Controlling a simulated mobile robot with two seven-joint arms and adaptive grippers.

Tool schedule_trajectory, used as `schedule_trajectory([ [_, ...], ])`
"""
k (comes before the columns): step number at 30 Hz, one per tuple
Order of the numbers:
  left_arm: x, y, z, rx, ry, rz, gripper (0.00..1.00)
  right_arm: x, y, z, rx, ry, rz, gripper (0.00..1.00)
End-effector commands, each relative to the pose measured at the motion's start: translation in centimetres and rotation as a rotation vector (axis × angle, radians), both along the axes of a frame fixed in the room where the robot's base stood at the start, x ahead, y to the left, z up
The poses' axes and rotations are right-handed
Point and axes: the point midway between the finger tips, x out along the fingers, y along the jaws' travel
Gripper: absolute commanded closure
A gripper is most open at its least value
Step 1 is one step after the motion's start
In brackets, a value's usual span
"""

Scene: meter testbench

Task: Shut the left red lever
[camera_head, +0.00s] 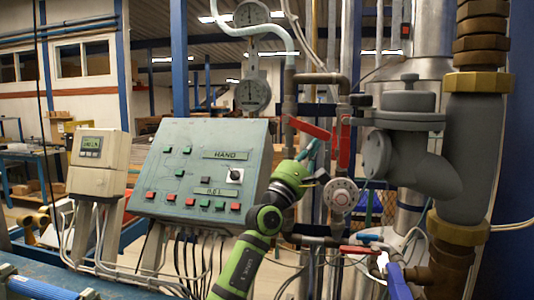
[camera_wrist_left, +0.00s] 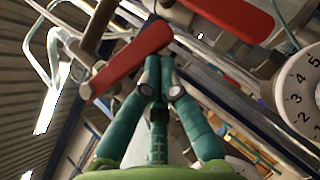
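The left red lever (camera_head: 309,129) is on a pipe right of the control panel, slanting down to the right. In the left wrist view, the left red lever (camera_wrist_left: 130,60) crosses just beyond my fingertips. My left gripper (camera_head: 313,150) is just below this lever in the head view. Its teal fingers (camera_wrist_left: 160,78) come together at the tips in the wrist view, with nothing seen between them. I cannot tell if they touch the lever. A second red lever (camera_head: 344,146) hangs upright to the right, also seen in the wrist view (camera_wrist_left: 232,15). My right gripper is out of view.
A round white dial (camera_head: 341,194) sits below the second lever, close to my gripper. The green control panel (camera_head: 205,168) stands to the left, with a meter box (camera_head: 99,162) beside it. Thick grey piping (camera_head: 470,150) fills the right. Another red lever (camera_head: 360,250) is low down.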

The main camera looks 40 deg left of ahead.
Motion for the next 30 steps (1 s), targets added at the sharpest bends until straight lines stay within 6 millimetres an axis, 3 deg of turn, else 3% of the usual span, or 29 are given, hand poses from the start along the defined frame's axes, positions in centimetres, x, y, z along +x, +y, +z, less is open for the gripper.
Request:
schedule_trajectory([
  [11, -0.7, 0.0, -0.6, -0.001, 0.000, -0.002, 1.00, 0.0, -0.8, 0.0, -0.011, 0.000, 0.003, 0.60],
  [24, -7.5, 0.5, -5.4, 0.000, 0.001, 0.000, 1.00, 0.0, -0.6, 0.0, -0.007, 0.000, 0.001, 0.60],
  [30, -9.4, 0.6, -6.7, 0.000, 0.000, 0.000, 1.00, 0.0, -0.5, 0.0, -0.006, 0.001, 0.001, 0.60],
])
